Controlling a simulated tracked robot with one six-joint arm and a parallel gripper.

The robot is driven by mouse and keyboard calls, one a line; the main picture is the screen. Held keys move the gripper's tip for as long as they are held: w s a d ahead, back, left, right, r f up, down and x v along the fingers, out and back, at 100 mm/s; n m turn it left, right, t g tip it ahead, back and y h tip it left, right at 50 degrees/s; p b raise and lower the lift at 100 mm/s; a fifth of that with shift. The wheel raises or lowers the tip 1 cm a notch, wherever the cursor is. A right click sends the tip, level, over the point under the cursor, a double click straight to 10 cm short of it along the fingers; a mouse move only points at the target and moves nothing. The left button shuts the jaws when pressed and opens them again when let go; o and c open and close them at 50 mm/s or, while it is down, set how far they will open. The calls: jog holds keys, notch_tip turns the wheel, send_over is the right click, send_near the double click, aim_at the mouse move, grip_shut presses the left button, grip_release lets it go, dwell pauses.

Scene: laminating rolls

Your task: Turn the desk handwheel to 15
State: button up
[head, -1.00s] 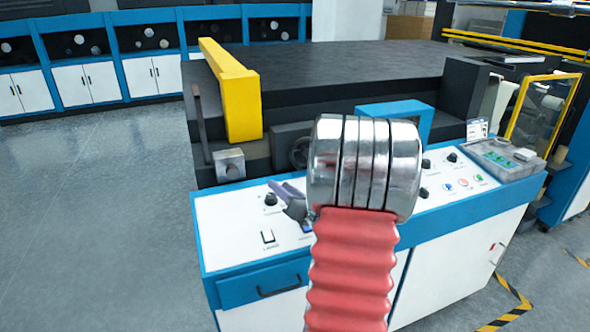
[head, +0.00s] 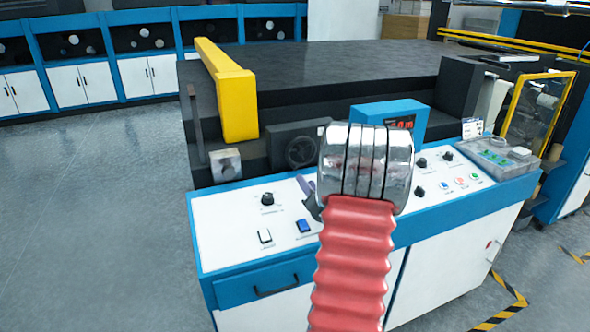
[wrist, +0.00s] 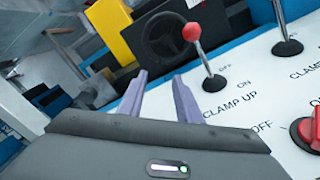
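The handwheel (head: 302,150) is a black wheel on a dark housing at the back of the white-topped desk. It stands behind and just left of my arm in the head view. In the wrist view the handwheel (wrist: 166,38) is beyond the fingertips, upper middle. My gripper (head: 308,192) is mostly hidden by my arm in the head view. In the wrist view my gripper (wrist: 160,80) shows two purple fingers apart with nothing between them. It is short of the wheel and not touching it. No scale reading is legible.
A red-knobbed lever (wrist: 192,33) marked CLAMP UP stands just right of the fingers. Another lever (wrist: 285,40) and a red switch (wrist: 308,132) are farther right. A blue display box (head: 400,115) with red digits is partly hidden. A yellow bar (head: 235,100) stands at left.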

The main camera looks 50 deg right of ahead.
aim_at(297, 170)
jog(key=x, duration=1.1)
jog(key=shift+c, duration=0.5)
grip_shut()
